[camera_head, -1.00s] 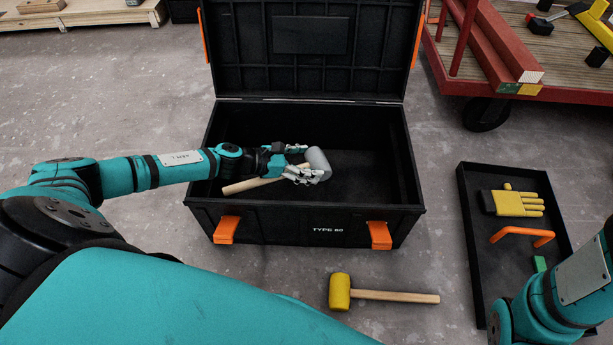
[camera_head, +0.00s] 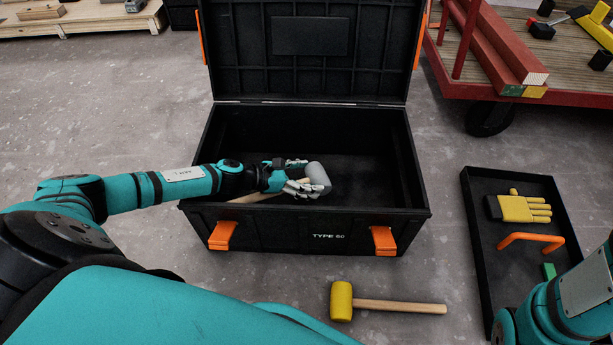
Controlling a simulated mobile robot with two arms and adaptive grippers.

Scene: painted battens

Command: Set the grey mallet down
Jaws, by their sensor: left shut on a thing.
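The grey mallet has a grey cylindrical head (camera_head: 318,177) and a pale wooden handle that points left. My left gripper (camera_head: 304,180) is shut on the grey mallet, inside the open black toolbox (camera_head: 352,225) marked TYPE 60. My fingers and wrist hide part of the handle. I cannot tell whether the mallet touches the box floor. A yellow-headed mallet (camera_head: 342,301) lies on the concrete floor in front of the box. My right arm shows at the lower right, but its gripper is out of view.
The toolbox lid (camera_head: 312,70) stands open at the back. A black tray (camera_head: 478,240) at right holds a yellow glove (camera_head: 520,208), an orange handle (camera_head: 530,239) and a green block (camera_head: 548,271). A red cart (camera_head: 570,97) stands at the upper right. The toolbox's right half looks empty.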

